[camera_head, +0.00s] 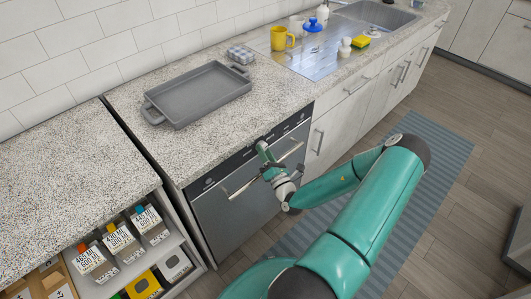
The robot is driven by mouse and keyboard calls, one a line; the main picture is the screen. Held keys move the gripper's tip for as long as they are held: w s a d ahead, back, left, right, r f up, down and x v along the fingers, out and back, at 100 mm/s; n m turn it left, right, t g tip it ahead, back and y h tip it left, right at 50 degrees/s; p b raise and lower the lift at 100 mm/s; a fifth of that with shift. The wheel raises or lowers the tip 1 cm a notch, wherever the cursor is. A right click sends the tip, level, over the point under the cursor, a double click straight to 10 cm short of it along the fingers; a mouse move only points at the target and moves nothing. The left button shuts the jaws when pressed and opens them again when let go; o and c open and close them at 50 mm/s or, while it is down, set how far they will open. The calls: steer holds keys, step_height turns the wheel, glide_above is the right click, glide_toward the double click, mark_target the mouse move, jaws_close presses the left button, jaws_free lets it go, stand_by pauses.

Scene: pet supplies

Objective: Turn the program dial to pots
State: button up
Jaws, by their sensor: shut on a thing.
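A dishwasher with a dark grey front (232,218) is built in under the speckled counter. Its black control panel (232,166) runs along the top edge, above a bar handle (240,187). My gripper (260,143) is at the middle of this panel, just under the counter edge, and is shut on the program dial. The gripper covers the dial, so its pointer and the setting it stands at are hidden. My green arm reaches in from the lower right.
A yellow mug (282,38) and sink (375,14) are farther back. A striped mat (425,150) covers the floor.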

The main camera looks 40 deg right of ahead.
steer(key=shift+m+g+h, duration=0.3)
steer(key=shift+m+g, duration=0.1)
steer(key=shift+m, duration=0.9)
steer(key=o, duration=1)
steer(key=v, duration=1.3)
steer(key=shift+s+a, duration=0.25)
steer(key=shift+s, duration=0.15)
steer(key=shift+r, duration=0.1)
